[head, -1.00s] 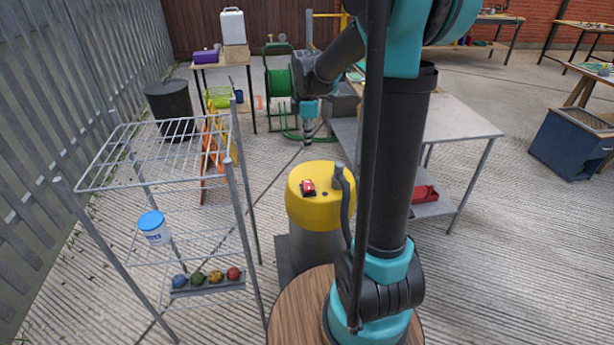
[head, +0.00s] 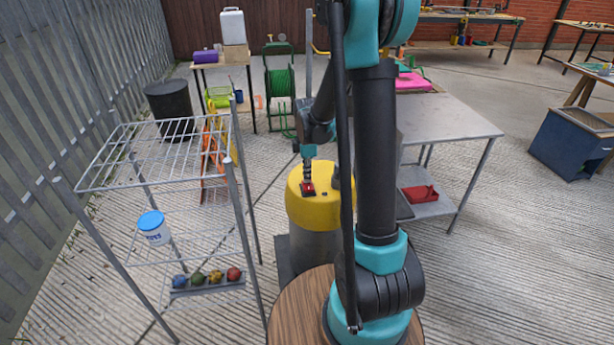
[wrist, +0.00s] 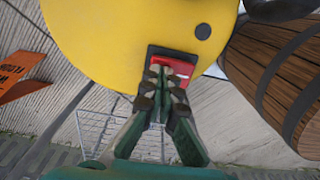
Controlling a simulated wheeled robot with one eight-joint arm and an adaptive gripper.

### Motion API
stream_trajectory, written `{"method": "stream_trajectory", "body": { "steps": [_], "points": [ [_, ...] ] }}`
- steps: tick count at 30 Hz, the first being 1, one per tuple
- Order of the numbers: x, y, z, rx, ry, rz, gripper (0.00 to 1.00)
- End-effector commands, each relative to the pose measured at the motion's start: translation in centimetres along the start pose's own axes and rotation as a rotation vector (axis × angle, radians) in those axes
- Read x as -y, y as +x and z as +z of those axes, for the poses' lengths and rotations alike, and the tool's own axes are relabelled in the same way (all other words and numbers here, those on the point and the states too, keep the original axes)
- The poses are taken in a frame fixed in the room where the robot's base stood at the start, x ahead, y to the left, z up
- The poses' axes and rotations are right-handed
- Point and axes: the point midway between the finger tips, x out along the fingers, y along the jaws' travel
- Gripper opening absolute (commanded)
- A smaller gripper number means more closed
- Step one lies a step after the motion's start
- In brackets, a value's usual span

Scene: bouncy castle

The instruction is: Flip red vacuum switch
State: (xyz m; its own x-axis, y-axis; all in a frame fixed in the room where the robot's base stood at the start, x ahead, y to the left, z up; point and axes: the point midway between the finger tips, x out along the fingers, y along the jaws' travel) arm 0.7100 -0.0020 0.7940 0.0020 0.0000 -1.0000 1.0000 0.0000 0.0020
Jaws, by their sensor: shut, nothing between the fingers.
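The red vacuum switch (wrist: 178,65) sits in a dark frame on the yellow top (wrist: 120,35) of the vacuum. In the head view the switch (head: 309,190) shows on the front part of the yellow lid (head: 318,212), above a grey drum (head: 317,248). My gripper (wrist: 167,72) is shut and empty, with its fingertips over the switch and covering part of it. In the head view my gripper (head: 308,180) points down right at the switch. I cannot tell whether the tips touch it. The rocker's position is partly hidden by the fingers.
A wire rack (head: 160,150) stands to the left, holding a white tub with a blue lid (head: 153,228). A metal table (head: 440,118) stands to the right. A wooden barrel (wrist: 275,75) shows in the wrist view.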

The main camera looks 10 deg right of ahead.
Motion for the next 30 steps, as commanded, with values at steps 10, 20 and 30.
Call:
{"method": "stream_trajectory", "body": {
  "steps": [10,20,30],
  "points": [
    [0.0,0.1,0.0,0.000,0.000,0.000,0.00],
    [-0.2,0.6,0.0,0.000,0.000,0.000,0.00],
    [0.8,0.3,0.0,0.000,0.000,0.000,0.00]
  ]
}}
